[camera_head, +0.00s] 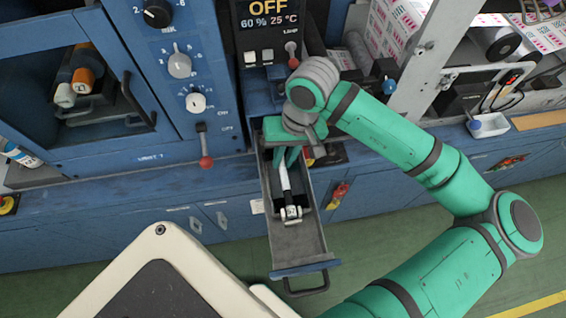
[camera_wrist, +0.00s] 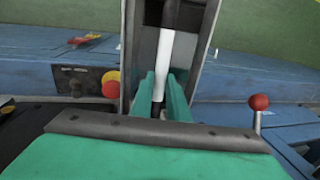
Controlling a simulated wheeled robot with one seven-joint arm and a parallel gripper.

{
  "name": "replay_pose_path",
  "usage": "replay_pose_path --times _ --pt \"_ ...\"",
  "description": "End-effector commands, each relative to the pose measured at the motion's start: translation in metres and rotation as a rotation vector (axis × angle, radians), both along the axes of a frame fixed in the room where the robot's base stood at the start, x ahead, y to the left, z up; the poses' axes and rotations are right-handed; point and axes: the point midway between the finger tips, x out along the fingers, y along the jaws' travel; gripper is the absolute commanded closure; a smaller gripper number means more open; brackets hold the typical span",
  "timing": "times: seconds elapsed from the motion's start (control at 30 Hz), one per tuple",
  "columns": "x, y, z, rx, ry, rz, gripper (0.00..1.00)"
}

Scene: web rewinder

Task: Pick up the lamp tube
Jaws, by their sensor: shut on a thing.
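The lamp tube (camera_head: 285,181) is a slim white rod with a dark section. It lies lengthwise in the open drawer (camera_head: 297,246), and also shows in the wrist view (camera_wrist: 164,62) running away between my fingers. My gripper (camera_head: 287,160) reaches down into the rear of the drawer. In the wrist view its green fingers (camera_wrist: 162,84) are closed on either side of the tube. A metal fitting with round ends (camera_head: 291,213) sits at the tube's near end. The tube's rear end is hidden by my gripper. I cannot tell whether the tube is clear of the drawer floor.
Drawer walls stand close on both sides of my gripper. A blue panel with knobs (camera_head: 180,66) and a red-tipped lever (camera_head: 206,160) is to the left. In the wrist view a red knob (camera_wrist: 259,102) and a red-yellow button (camera_wrist: 111,84) flank the drawer. Green floor lies in front.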

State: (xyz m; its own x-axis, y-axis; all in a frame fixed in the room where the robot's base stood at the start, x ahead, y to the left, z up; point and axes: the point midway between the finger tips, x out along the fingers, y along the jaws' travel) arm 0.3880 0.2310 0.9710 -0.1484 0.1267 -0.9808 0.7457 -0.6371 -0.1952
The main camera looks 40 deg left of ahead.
Motion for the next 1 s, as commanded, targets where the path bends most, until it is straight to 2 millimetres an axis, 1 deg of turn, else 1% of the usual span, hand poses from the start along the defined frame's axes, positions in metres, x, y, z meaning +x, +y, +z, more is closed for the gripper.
replay_pose_path --times 0.13,0.23,0.37,0.4,0.57,0.73,0.8,0.9,1.0 --pt "0.000 0.000 0.005 -0.001 -0.002 0.000 1.00" --pt "0.000 0.000 0.012 -0.001 -0.002 0.001 1.00" --pt "0.001 0.000 0.029 0.000 -0.004 0.002 1.00" --pt "0.001 -0.004 0.036 0.000 -0.004 0.000 1.00" --pt "0.003 -0.027 0.062 0.000 -0.004 -0.005 1.00" --pt "0.004 -0.057 0.094 0.000 -0.003 -0.006 1.00" --pt "0.005 -0.074 0.101 0.000 -0.001 -0.006 1.00" --pt "0.006 -0.095 0.110 0.001 -0.001 -0.004 1.00" --pt "0.007 -0.112 0.118 0.001 -0.001 -0.002 1.00"
